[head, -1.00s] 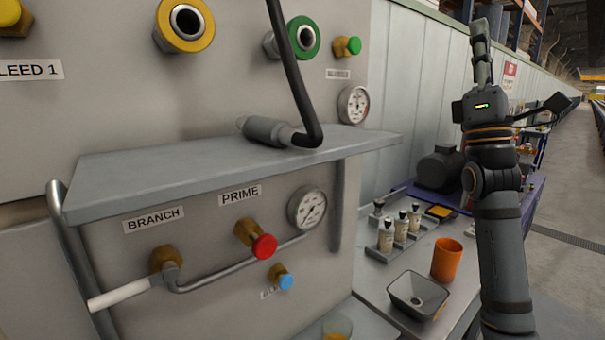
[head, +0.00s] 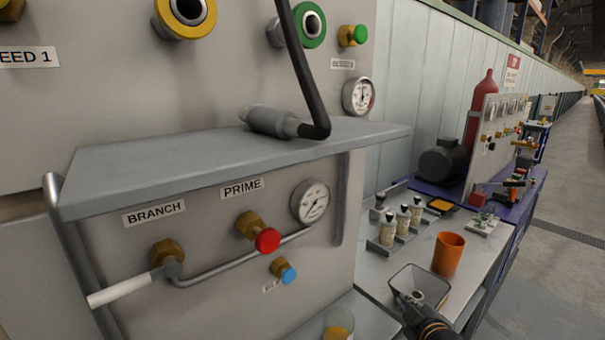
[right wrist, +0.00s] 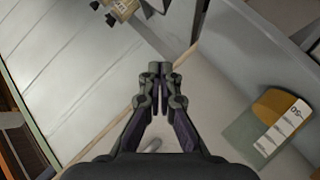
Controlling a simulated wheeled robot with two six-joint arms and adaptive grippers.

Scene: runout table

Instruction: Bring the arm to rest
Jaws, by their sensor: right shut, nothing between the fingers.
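My right gripper (head: 413,299) is at the lower edge of the head view, beside and partly over the small grey basin (head: 408,282). Its dark arm enters from below. In the right wrist view the two fingers of the right gripper (right wrist: 160,70) meet at their tips, with nothing held between them. My left gripper is in neither current view.
An orange cup (head: 448,254) stands right of the basin, several bottles (head: 402,221) behind it. The panel's shelf (head: 230,160) carries a black hose with a grey end (head: 270,121). A cup with yellowish contents (head: 338,325) sits below the panel. The aisle at right is clear.

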